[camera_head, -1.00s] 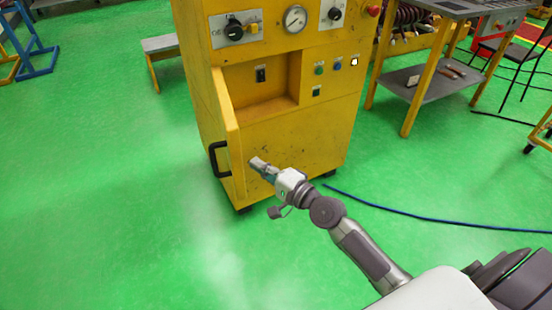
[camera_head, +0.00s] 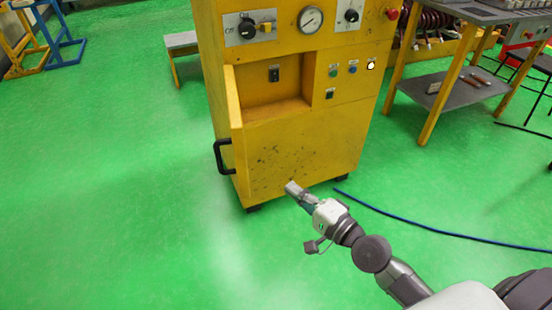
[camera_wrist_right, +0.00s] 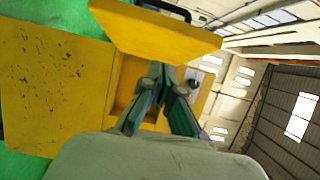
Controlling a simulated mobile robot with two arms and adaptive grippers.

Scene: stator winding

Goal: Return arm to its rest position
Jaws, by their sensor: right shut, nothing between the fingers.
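My right gripper (camera_head: 293,189) is shut and empty. In the head view it is in front of the lower front panel of the yellow machine (camera_head: 310,150), with its arm coming in from the lower right. In the right wrist view the closed fingers (camera_wrist_right: 158,72) point toward the yellow machine (camera_wrist_right: 55,85), which looks turned on its side there. I cannot tell the exact gap between the fingertips and the panel. My left gripper is not in view.
The machine has a black handle (camera_head: 223,156) at its left, and knobs and a gauge (camera_head: 310,19) above. A dark blue cable (camera_head: 430,228) lies on the floor at the right. A table with a lower shelf (camera_head: 455,92) stands behind it.

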